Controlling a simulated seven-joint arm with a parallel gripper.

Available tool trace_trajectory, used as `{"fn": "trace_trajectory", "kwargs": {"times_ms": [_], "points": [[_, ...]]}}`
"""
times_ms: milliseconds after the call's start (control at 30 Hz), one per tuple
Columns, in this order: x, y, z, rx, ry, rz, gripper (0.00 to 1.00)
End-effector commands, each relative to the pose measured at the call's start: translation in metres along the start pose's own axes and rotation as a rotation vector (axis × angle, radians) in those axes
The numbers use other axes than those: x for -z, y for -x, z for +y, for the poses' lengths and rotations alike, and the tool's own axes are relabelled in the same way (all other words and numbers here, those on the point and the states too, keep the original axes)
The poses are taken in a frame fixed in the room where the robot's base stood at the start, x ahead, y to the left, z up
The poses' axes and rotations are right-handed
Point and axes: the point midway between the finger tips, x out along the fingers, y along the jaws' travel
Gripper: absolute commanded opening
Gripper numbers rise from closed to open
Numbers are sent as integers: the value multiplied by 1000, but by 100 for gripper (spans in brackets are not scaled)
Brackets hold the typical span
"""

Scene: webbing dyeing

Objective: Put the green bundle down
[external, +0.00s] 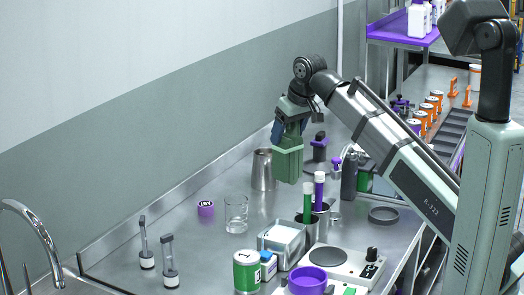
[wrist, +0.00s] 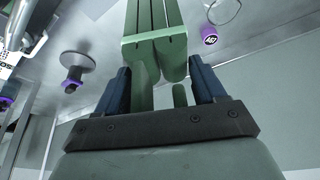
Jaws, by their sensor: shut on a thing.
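The green bundle (external: 288,161) is a block of several parallel green strips. It hangs below my gripper (external: 290,127), raised above the steel counter (external: 207,240). In the wrist view the green bundle (wrist: 155,38) stands between the two dark blue fingers of my gripper (wrist: 168,85), which is shut on it. Its far end runs out of the top of that view.
A metal cup (external: 263,169), a glass beaker (external: 236,214) and a purple roll (external: 205,209) stand near the bundle. A steel tray (external: 284,238), a hotplate (external: 335,263) and a green can (external: 246,271) crowd the front. The counter's left middle is clearer.

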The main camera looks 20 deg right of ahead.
Motion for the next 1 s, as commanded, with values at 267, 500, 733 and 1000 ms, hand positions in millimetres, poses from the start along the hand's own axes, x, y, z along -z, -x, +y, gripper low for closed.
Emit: {"fn": "trace_trajectory", "kwargs": {"times_ms": [267,500,733,1000], "points": [[-10,-24,0,0,1,1,15],[-22,-49,0,0,1,0,15],[-32,-77,0,0,1,0,15],[-39,-93,0,0,1,0,15]]}}
